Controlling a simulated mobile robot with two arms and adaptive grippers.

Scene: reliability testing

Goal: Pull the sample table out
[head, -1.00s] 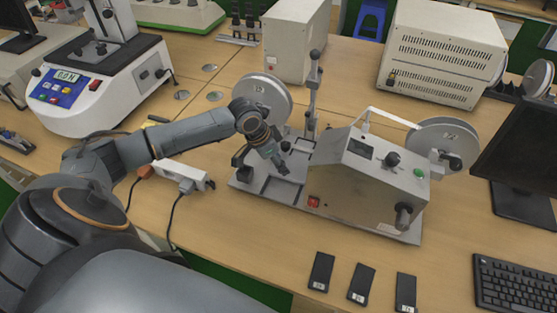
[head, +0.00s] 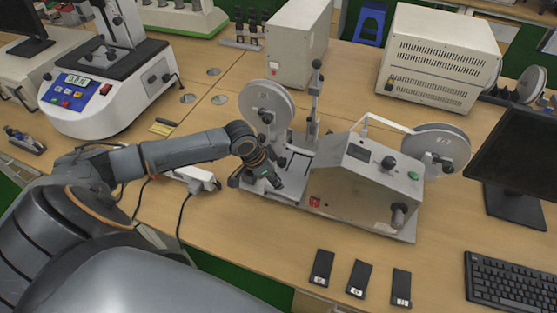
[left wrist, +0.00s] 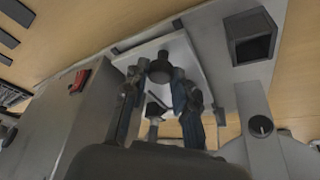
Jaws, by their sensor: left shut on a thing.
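The tester (head: 368,180) is a grey metal device on the wooden bench. The sample table is a light plate (left wrist: 183,52) low on its base, with a black round knob (left wrist: 160,70) at its near edge in the left wrist view. My left gripper (head: 268,180) points down over the left part of the base. In the left wrist view its fingers (left wrist: 157,98) stand on both sides of the knob, shut on it. In the head view the arm and gripper hide much of the sample table. My right gripper is not in view.
A grey disc (head: 267,103) and an upright post (head: 315,105) stand behind the gripper. A white power strip (head: 197,178) lies to its left. Three black cards (head: 358,278) lie at the front.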

